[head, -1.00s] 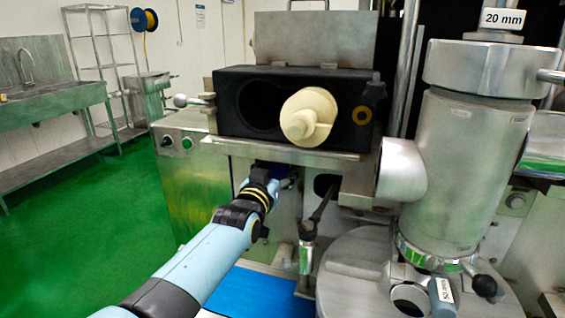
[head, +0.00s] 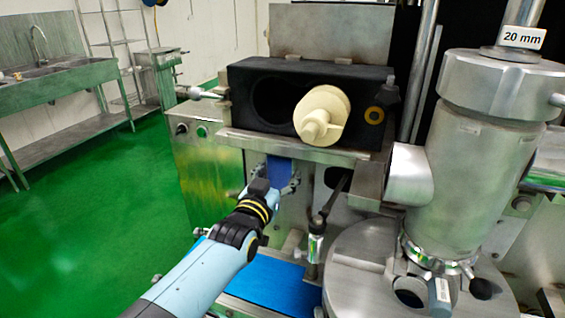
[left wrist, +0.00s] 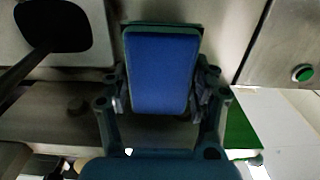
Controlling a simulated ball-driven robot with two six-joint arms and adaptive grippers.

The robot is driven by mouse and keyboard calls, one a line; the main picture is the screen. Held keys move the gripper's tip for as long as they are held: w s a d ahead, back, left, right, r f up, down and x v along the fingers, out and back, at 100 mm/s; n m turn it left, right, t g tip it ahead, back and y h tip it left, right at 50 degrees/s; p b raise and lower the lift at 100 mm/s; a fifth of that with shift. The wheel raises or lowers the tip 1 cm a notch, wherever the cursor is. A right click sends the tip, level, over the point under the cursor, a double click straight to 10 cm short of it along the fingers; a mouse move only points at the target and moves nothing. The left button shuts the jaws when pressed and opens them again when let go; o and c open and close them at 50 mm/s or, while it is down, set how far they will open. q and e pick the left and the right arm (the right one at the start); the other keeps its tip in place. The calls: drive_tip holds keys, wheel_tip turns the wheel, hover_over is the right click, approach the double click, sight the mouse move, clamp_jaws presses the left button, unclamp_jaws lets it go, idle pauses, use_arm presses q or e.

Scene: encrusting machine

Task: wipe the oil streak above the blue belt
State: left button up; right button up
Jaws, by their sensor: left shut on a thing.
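My left gripper (head: 277,186) is shut on a blue wiping pad (head: 279,169) in front of the machine's metal panel (head: 250,170), below the black housing. In the left wrist view the blue pad (left wrist: 162,72) sits between the two fingers of my left gripper (left wrist: 162,95), its broad blue face showing. I cannot tell whether the pad touches the panel. The blue belt (head: 275,285) lies below, partly behind my left forearm. I cannot make out the oil streak in either view. My right gripper is not in view.
The black housing (head: 250,75) with a cream auger (head: 322,115) overhangs the work area. A dark opening (head: 336,178) and a rod (head: 318,230) stand right of my gripper. A steel cylinder (head: 470,170) and round table (head: 385,255) fill the right. Green floor is clear at left.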

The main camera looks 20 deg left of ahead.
use_arm(q)
drive_tip(key=shift+s, duration=0.15)
drive_tip(key=shift+s+p, duration=0.8)
drive_tip(key=shift+s, duration=0.65)
